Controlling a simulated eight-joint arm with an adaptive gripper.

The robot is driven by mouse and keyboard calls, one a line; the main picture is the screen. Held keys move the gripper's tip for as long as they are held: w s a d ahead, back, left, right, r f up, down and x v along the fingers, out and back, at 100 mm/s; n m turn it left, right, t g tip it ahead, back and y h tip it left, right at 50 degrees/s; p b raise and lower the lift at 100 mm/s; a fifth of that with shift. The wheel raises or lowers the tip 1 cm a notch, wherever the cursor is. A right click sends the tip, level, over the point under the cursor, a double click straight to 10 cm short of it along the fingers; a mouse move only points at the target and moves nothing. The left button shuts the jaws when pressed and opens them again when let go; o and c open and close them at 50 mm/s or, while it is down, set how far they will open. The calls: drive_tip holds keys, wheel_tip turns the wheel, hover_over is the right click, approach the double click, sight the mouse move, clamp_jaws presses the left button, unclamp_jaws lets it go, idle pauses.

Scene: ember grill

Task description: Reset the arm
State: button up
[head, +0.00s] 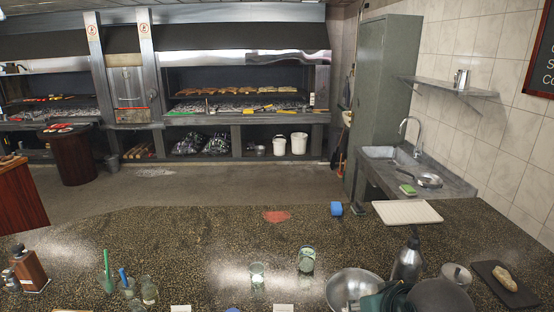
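The task names no object. The dark speckled counter (190,240) fills the lower part of the view.
Glass jars (306,260) stand near the middle, a wooden block (29,270) at left. A sink (390,154) and grill (245,105) lie beyond.

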drive_tip(key=shift+f+b, duration=1.95)
drive_tip(key=shift+f, duration=0.45)
